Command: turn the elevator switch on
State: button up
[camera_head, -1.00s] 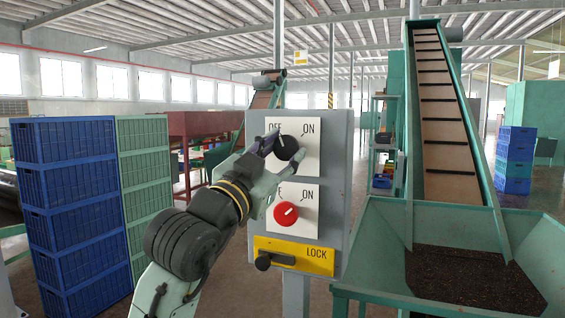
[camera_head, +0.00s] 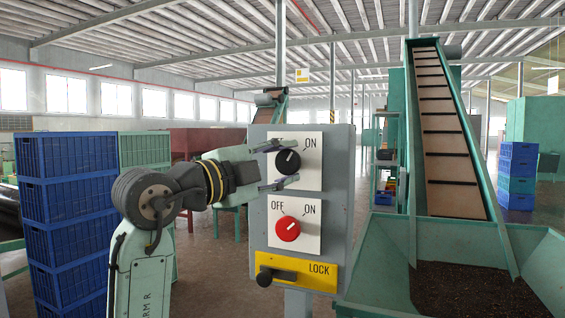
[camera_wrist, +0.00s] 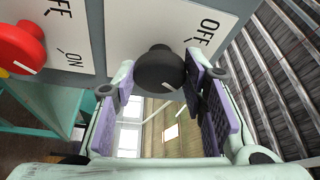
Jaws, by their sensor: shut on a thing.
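A grey switch box (camera_head: 340,200) carries two rotary switches with OFF and ON labels; no elevator name is readable. The upper switch is a black knob (camera_head: 288,162) on a white plate, with a white mark on its face. The lower one is a red knob (camera_head: 288,228). My gripper (camera_head: 279,168) reaches in from the left, with one finger above and one below the black knob. In the wrist view the black knob (camera_wrist: 158,70) sits between the tips of my gripper (camera_wrist: 158,85), which is shut on it. The red knob (camera_wrist: 18,48) is at upper left, untouched.
A yellow LOCK plate (camera_head: 318,270) with a black handle is below the switches. Blue crates (camera_head: 70,220) are stacked at left. A conveyor (camera_head: 450,140) rises from a green hopper (camera_head: 400,245) at right.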

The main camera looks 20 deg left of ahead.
jog(key=shift+r+m+g+p, duration=0.1)
jog(key=shift+m+g+p, duration=0.3)
jog(key=shift+m, duration=0.8)
jog(key=o, duration=1.2)
jog(key=shift+c, duration=0.2)
jog(key=v, duration=1.2)
jog(key=shift+r, duration=0.2)
